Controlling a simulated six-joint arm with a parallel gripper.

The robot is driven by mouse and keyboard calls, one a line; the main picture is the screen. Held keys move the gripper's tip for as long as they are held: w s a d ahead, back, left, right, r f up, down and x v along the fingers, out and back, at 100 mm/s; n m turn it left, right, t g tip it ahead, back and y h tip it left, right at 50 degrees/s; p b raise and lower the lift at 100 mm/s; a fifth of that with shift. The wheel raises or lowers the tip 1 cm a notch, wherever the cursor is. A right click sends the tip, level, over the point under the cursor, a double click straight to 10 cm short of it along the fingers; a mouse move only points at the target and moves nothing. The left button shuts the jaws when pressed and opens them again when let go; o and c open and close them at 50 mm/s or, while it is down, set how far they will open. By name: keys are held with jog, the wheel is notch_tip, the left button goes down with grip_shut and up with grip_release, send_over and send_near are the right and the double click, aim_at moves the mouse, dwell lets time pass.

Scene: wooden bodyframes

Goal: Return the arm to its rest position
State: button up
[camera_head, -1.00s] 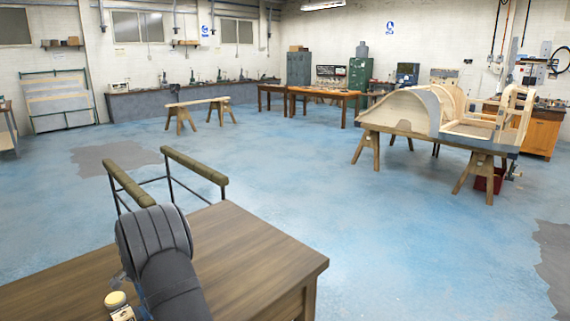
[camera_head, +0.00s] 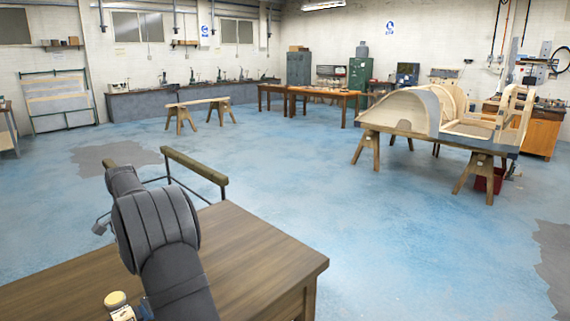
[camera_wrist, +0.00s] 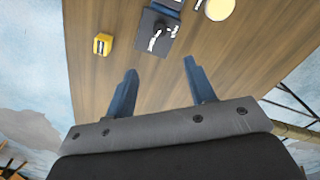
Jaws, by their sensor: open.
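My gripper (camera_wrist: 160,67) shows in the wrist view with its two blue fingers spread apart and nothing between them. It is above the wooden table (camera_wrist: 115,20), and the fingers point toward small items on it. In the head view my dark grey arm rises over the near left part of the table (camera_head: 250,245). The gripper's fingers cannot be made out there.
In the wrist view a yellow block (camera_wrist: 103,44), a dark box-like item (camera_wrist: 150,30) and a pale round item (camera_wrist: 219,8) lie on the table. A cream-lidded jar (camera_head: 116,300) stands at the head view's bottom. Padded rails (camera_head: 195,165) stand beyond the table.

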notch_tip(320, 180, down, 17)
jog(key=shift+f, duration=0.15)
jog(key=n, duration=0.8)
jog(key=shift+n, duration=0.4)
jog(key=n, duration=0.4)
jog(key=shift+n, duration=2.1)
